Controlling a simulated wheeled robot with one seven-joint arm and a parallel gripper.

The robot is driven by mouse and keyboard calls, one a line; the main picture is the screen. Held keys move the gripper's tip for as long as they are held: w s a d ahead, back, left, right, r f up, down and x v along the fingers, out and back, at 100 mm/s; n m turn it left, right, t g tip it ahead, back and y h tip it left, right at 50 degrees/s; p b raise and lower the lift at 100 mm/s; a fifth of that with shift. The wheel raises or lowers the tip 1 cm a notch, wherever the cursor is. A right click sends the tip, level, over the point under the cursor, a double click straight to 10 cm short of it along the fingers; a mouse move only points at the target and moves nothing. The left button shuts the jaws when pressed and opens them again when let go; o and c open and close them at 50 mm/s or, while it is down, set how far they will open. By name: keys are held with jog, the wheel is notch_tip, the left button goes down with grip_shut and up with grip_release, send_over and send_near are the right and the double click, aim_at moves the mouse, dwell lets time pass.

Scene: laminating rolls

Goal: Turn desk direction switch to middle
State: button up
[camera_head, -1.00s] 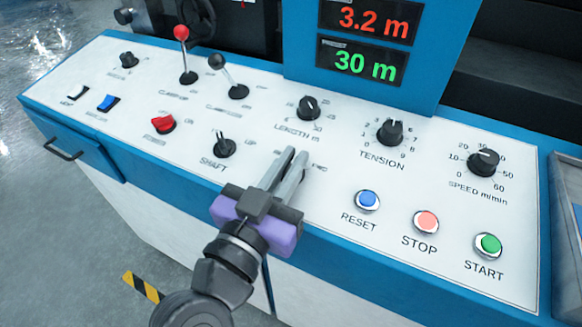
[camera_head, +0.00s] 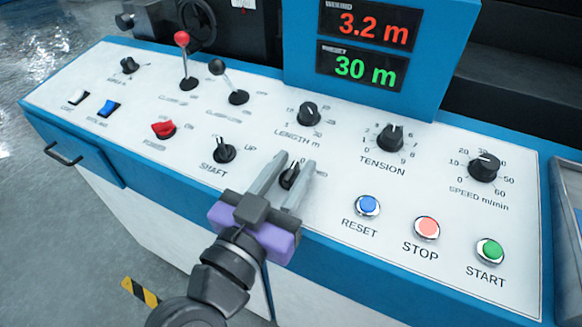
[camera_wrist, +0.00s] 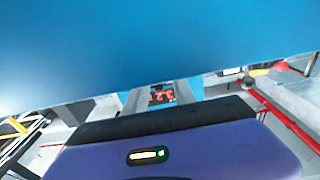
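A black knob (camera_head: 289,177) on the white sloped desk panel, right of the SHAFT switch, is in the head view, taken to be the direction switch. Its label is mostly hidden behind my gripper, and its exact setting is hard to read. My gripper (camera_head: 296,161) is open, with one finger on each side of this knob in the picture; I cannot tell if they touch it. The wrist view shows my gripper's fingers (camera_wrist: 163,96) with red digits visible between them; the knob does not show there.
The SHAFT switch (camera_head: 223,150) stands close on the left, the LENGTH knob (camera_head: 308,113) behind. RESET (camera_head: 367,205), STOP (camera_head: 427,228) and START (camera_head: 489,250) buttons lie to the right. Two levers (camera_head: 187,60) (camera_head: 228,84) stand at the back left. The blue display tower (camera_head: 430,85) rises behind.

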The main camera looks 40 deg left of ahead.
jog(key=v, duration=0.7)
jog(key=shift+s, duration=0.3)
jog(key=shift+d, duration=0.1)
